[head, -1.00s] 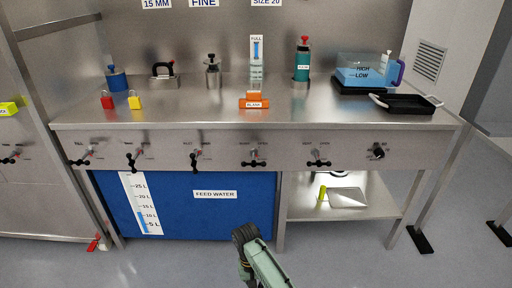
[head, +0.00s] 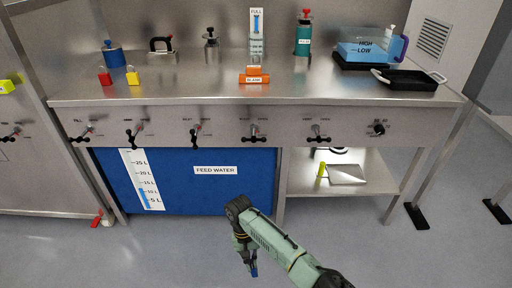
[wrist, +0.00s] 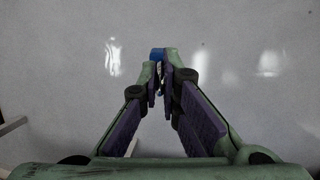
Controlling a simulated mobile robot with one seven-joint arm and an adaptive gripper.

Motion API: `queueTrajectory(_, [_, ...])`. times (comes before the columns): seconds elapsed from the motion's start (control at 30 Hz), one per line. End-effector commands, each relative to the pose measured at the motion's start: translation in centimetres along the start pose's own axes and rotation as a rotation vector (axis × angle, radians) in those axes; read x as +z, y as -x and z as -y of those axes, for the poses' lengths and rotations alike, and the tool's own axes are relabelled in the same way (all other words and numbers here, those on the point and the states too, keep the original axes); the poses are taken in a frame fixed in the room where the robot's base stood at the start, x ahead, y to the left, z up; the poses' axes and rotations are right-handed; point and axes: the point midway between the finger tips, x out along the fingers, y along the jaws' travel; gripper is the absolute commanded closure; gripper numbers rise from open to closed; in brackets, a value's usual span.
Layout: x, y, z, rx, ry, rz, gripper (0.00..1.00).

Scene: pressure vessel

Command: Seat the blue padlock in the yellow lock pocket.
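My gripper (head: 249,262) hangs low over the floor in front of the bench, pointing down. In the wrist view its fingers (wrist: 162,72) are nearly together, with a small blue thing, apparently the blue padlock (wrist: 157,54), between the tips. Its blue also shows at the fingertips in the head view (head: 254,270). The padlock's shackle and exact tilt are hard to make out. A yellow block (head: 8,86) is partly visible on the panel at the far left edge; I cannot tell whether it is the lock pocket. The gripper is well away from it.
A red padlock (head: 105,78) and a yellow padlock (head: 133,77) stand on the steel bench (head: 190,88) at left. Black-handled valves line its front. An orange block (head: 254,77) and a black tray (head: 410,80) are farther right. The floor in front is clear.

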Motion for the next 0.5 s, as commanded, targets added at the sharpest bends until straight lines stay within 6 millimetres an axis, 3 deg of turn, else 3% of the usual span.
queueTrajectory(0.5, [0.9, -0.6, -0.9, -0.017, -0.039, -0.005, 1.0])
